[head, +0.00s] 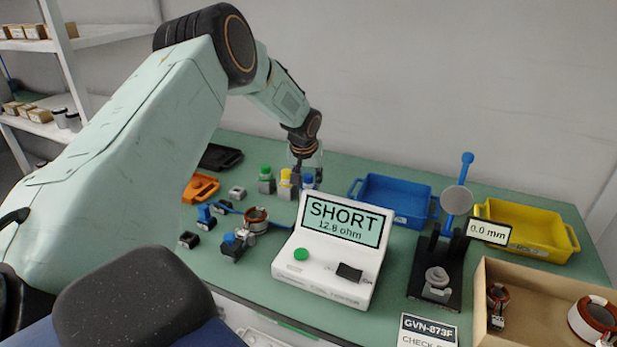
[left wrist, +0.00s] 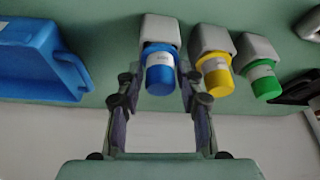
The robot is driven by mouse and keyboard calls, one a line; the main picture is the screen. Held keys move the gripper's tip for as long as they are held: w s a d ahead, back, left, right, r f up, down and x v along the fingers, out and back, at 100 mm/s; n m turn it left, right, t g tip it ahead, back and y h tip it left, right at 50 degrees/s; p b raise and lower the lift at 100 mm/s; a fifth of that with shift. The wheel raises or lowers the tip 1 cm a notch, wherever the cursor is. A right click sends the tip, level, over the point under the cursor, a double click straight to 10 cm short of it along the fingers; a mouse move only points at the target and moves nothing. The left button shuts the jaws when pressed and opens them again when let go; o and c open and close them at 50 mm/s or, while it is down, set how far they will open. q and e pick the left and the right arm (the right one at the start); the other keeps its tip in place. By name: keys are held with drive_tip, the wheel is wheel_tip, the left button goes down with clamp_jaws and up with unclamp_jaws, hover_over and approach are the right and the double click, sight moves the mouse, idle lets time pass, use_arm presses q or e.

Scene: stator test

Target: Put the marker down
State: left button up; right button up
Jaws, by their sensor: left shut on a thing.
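My left gripper (head: 303,160) reaches down at the back of the green bench, over the row of markers. In the left wrist view its two fingers (left wrist: 159,78) are on either side of the blue marker (left wrist: 160,72), shut on it. The blue marker's far end sits at a grey holder block (left wrist: 160,28); I cannot tell how deep. In the head view the blue marker (head: 308,180) shows below the gripper. Beside it stand the yellow marker (head: 285,177) and the green marker (head: 265,172), each in a grey block. My right gripper is not in view.
A white tester (head: 325,265) reading SHORT, 12.8 ohm, stands in front. A blue tray (head: 400,216) and yellow tray (head: 520,245) are to the right, with a gauge (head: 457,200) between. A stator (head: 256,219) and clamps lie left. An orange tray (head: 203,189) is behind them.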

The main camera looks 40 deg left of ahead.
use_arm(q)
drive_tip(key=shift+d+f, duration=0.1)
drive_tip(key=shift+f, duration=0.05)
drive_tip(key=o, duration=0.9)
drive_tip(key=shift+o, duration=1.1)
drive_tip(key=shift+r, duration=0.25)
drive_tip(key=p+v, duration=0.2)
drive_tip(key=v, duration=1)
drive_tip(key=shift+r, duration=0.2)
